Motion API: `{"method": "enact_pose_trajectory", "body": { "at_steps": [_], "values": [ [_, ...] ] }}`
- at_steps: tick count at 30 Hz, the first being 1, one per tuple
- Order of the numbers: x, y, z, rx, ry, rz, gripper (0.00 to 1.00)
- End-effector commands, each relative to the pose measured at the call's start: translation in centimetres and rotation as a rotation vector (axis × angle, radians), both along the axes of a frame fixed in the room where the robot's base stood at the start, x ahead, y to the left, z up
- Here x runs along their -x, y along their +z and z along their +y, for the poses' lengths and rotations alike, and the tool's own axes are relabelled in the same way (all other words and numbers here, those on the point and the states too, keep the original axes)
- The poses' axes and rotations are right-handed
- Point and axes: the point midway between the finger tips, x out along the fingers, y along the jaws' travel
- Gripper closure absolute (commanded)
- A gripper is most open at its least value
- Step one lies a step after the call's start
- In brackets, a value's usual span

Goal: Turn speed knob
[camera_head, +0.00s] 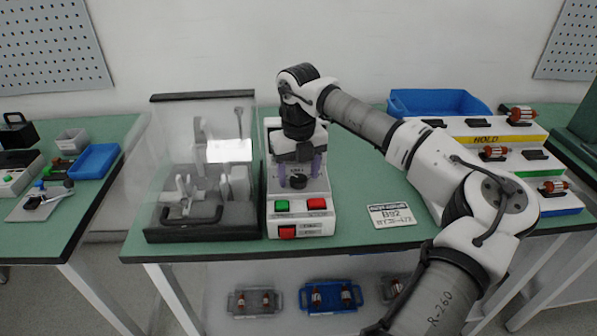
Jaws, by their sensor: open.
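The speed knob (298,181) is a small black round knob on the sloping face of a white control box (273,216). A green button (281,205) and a red button (316,204) sit below it, with a red switch (287,231) on the front. My gripper (299,172) points down over the box from above. Its two purplish fingers are apart, one on each side of the knob in this view. I cannot tell whether they touch the knob or how high they are above it.
A clear-covered test fixture (203,165) stands directly left of the box. A label plate (391,215) lies right of it on the green table (355,185). A blue bin (440,101) and a tiered rack (483,140) with several stators stand at the right. Free table lies between box and plate.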

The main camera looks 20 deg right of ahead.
Motion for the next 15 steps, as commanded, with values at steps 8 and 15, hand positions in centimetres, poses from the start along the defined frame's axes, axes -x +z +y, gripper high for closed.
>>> {"method": "enact_pose_trajectory", "body": {
  "at_steps": [8,15],
  "values": [
    [-0.1,4.3,0.0,0.004,-0.001,-0.004,0.4],
    [-0.1,9.8,0.0,0.002,0.0,-0.003,0.4]
  ]
}}
